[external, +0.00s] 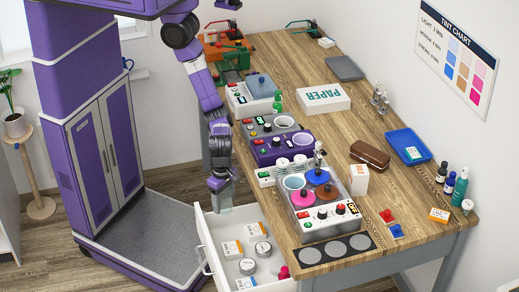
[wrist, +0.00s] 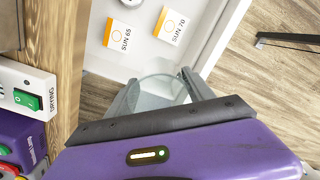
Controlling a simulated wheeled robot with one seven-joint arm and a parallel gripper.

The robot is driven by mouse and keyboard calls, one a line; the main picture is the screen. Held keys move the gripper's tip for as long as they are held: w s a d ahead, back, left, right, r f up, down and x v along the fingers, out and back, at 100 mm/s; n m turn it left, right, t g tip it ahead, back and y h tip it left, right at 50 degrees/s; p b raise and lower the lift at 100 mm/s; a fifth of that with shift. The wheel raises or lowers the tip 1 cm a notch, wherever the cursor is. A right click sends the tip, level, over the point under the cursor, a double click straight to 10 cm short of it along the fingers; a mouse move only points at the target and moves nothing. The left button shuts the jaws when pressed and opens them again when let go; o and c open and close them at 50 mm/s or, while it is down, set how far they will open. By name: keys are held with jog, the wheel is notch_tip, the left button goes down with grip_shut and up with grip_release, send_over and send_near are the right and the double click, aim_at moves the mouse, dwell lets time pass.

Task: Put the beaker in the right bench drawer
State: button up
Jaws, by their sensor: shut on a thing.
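The beaker (wrist: 161,88) is clear glass and sits between the two grey fingers of my gripper (wrist: 158,98) in the wrist view. My gripper is shut on it; the purple gripper body hides its near part. In the external view my gripper (external: 221,203) points down over the back part of an open white bench drawer (external: 209,252). The drawer's inside (wrist: 143,48) shows beyond the beaker in the wrist view. The beaker is hard to make out in the external view. Whether another drawer exists beside this one cannot be seen.
Bare drawer floor shows between the boxes and my gripper.

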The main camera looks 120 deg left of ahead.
aim_at(226, 236)
jog(key=shift+s+a+f, duration=0.4)
jog(key=shift+a+f, duration=0.1)
jog(key=shift+f, duration=0.3)
jog(key=shift+d+f, duration=0.3)
jog(key=shift+f, duration=0.1)
jog(key=shift+a+f, duration=0.3)
jog(key=shift+f, duration=0.6)
jog(key=shift+w+f, duration=0.1)
jog(key=shift+f, duration=5.35)
jog(key=shift+f, duration=0.15)
jog(key=o, duration=1.3)
jog(key=shift+o, duration=0.2)
